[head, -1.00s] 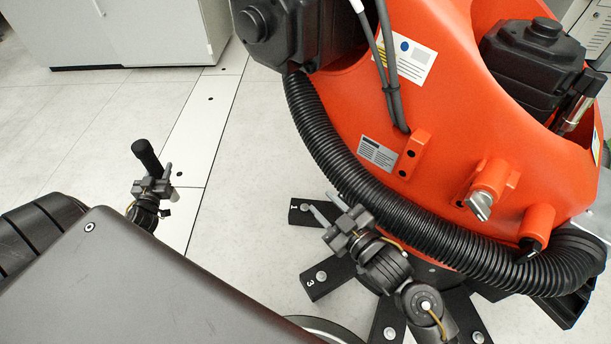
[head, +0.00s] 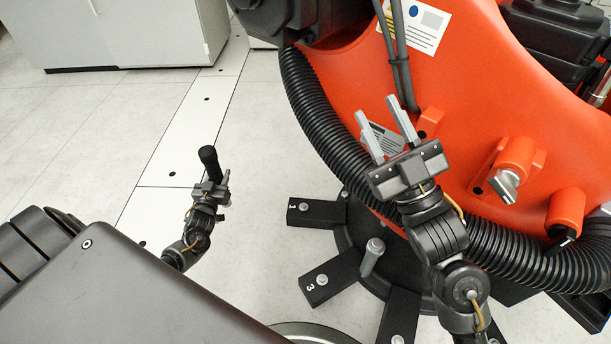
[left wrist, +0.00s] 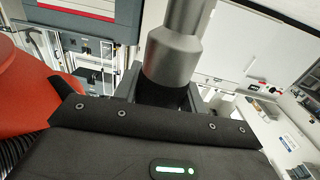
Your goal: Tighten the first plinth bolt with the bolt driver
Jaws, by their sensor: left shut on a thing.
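My left gripper (head: 218,184) is shut on the bolt driver (head: 208,158), whose black handle end points up in the head view. In the left wrist view the driver (left wrist: 174,55) shows as a grey stepped cylinder between my jaws. It is left of the plinth, apart from it. The plinth's black foot marked 1 (head: 322,214) carries a low grey bolt (head: 304,207). A taller grey bolt (head: 372,256) stands up at the inner end of the foot marked 3 (head: 345,271). My right gripper (head: 386,130) is open and empty, in front of the orange robot body.
The large orange robot (head: 470,90) stands on the plinth, with a thick black corrugated hose (head: 318,125) curving around it. Grey cabinets (head: 130,30) stand at the back left. The pale floor (head: 90,150) between is clear.

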